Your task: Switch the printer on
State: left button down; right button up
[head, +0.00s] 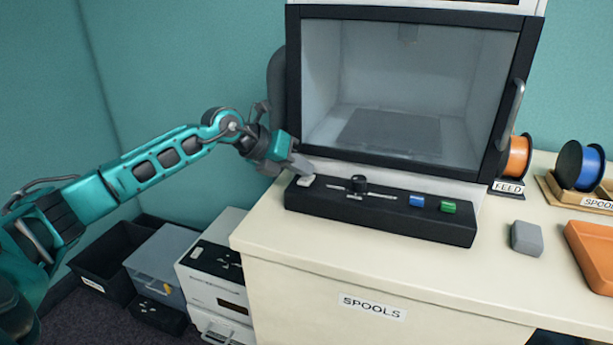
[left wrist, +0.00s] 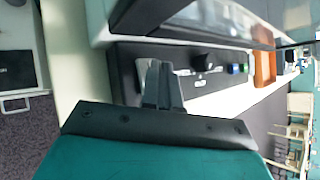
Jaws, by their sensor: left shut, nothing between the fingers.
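The printer (head: 296,80) stands on the cream counter with its dark-framed glass door closed. In front of it is a black control panel (head: 380,217) with a white rocker switch (head: 306,181) at its left end, a black slider knob (head: 357,184), a blue button (head: 417,201) and a green button (head: 448,207). My left gripper (head: 300,166) is shut and empty, its fingertips just above and behind the white switch; I cannot tell if they touch it. In the left wrist view the closed fingers (left wrist: 162,85) lie over the panel's switch end and partly hide it. My right gripper is out of view.
A grey block (head: 526,238) and an orange tray (head: 595,254) lie on the counter (head: 270,232) at the right. Orange (head: 517,155) and blue (head: 579,166) spools stand behind them. Several bins and boxes (head: 160,264) stand on the floor at the left.

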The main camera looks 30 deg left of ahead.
aim_at(300, 180)
pick_arm(q)
jog(key=shift+r, duration=0.3)
jog(key=shift+r, duration=0.3)
jog(key=r+p, duration=0.2)
jog(key=r, duration=0.1)
jog(key=r+p, duration=0.1)
jog(key=p, duration=0.1)
jog(key=shift+s+d+r, duration=0.1)
jog(key=shift+s+r, duration=0.2)
jog(key=shift+s, duration=0.1)
